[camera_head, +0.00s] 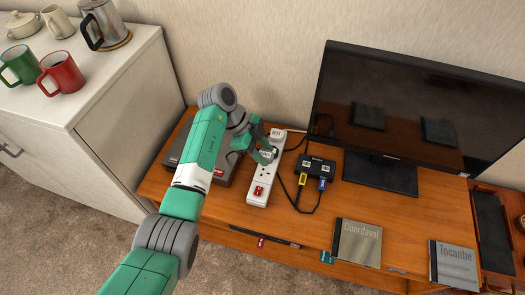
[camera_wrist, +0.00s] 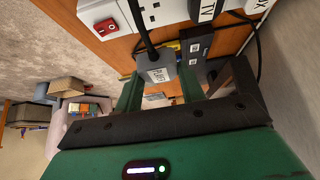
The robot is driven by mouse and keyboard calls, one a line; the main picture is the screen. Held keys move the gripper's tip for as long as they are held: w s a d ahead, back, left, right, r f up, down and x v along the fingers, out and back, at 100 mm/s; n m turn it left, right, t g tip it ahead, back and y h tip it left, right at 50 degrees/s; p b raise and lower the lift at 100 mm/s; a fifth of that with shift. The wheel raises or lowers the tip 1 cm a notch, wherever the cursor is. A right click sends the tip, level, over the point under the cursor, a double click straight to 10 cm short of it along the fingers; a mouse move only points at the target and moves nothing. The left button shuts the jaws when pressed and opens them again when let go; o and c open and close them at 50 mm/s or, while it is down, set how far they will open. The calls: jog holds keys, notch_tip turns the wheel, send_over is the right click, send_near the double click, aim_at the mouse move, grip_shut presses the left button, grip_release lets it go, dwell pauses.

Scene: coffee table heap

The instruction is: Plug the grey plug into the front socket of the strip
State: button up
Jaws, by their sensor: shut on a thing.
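The white power strip (camera_head: 256,198) lies on the wooden cabinet, with a red switch at its front end. It also fills the top of the wrist view (camera_wrist: 95,10), where an uncovered socket (camera_wrist: 150,14) shows beside the switch. My gripper (camera_head: 264,153) is at the strip's middle in the head view. In the wrist view my gripper (camera_wrist: 160,92) is shut on the grey plug (camera_wrist: 159,75), which has a white label and a black cable. The plug's pins are hidden, and I cannot tell its exact gap from the strip. A plug labelled TV (camera_wrist: 206,10) is seated farther along.
A black box (camera_head: 316,165) with yellow and blue connectors and loose black cables lies right of the strip. A grey device (camera_head: 205,172) is on the left, partly behind my arm. The television (camera_head: 400,105) stands at the right. A CD case (camera_head: 357,243) lies near the front edge.

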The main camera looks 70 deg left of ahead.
jog(key=shift+f+b, duration=1.9)
jog(key=shift+f, duration=0.95)
jog(key=shift+f+b, duration=0.7)
jog(key=shift+f, duration=0.5)
jog(key=o, duration=1.2)
jog(key=shift+r, duration=0.1)
jog(key=p+v, duration=0.3)
jog(key=v, duration=0.3)
